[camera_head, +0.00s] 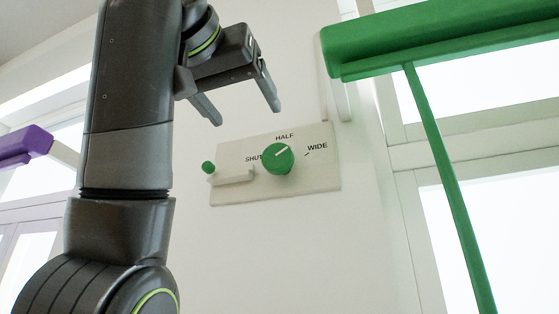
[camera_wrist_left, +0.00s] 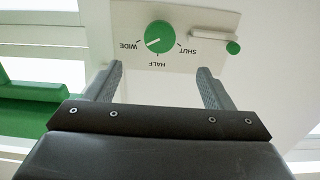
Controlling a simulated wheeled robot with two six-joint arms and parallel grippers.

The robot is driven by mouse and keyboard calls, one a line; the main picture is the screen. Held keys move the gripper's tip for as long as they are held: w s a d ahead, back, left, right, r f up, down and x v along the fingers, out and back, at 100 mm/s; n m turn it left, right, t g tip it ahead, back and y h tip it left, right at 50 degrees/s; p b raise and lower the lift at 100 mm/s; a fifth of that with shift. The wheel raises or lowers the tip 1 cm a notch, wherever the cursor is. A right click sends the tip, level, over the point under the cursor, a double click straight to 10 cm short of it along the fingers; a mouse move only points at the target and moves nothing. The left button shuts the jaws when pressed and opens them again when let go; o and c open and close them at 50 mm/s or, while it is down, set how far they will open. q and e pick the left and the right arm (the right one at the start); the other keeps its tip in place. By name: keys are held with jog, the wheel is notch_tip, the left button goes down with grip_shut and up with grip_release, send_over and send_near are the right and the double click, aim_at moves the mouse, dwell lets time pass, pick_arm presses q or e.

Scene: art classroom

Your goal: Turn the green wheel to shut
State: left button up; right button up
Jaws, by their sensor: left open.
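The green wheel (camera_head: 278,159) is a round knob on a pale wall panel (camera_head: 318,182). The panel is lettered SHUT at left, HALF above and WIDE at right. The wheel's white mark points up and right, between HALF and WIDE. In the left wrist view the green wheel (camera_wrist_left: 159,36) appears upside down beyond the fingertips, its mark near WIDE. My left gripper (camera_head: 247,113) is open and empty, above and left of the wheel in the head view and apart from it. It also shows in the left wrist view (camera_wrist_left: 161,72). My right gripper is out of view.
A small green knob (camera_head: 208,167) sits by a pale bar (camera_head: 232,176) at the panel's left, partly over the SHUT lettering. A green blind casing (camera_head: 440,35) with a hanging green strip (camera_head: 445,170) is at right. A purple casing (camera_head: 25,146) is at left.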

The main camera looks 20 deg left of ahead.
aim_at(276, 156)
pick_arm(q)
jog(key=w+p, duration=0.2)
jog(key=w, duration=0.3)
jog(key=w+p, duration=0.3)
jog(key=w, duration=0.1)
jog(key=w+p, duration=0.2)
jog(key=w, duration=0.3)
jog(key=shift+w+d+r, duration=0.15)
jog(key=shift+w+d, duration=0.1)
jog(key=shift+w, duration=0.1)
jog(key=shift+w+f+p, duration=0.2)
jog(key=shift+w+p, duration=0.35)
jog(key=shift+w, duration=0.3)
jog(key=shift+s, duration=0.1)
jog(key=c, duration=1)
jog(key=shift+o, duration=0.2)
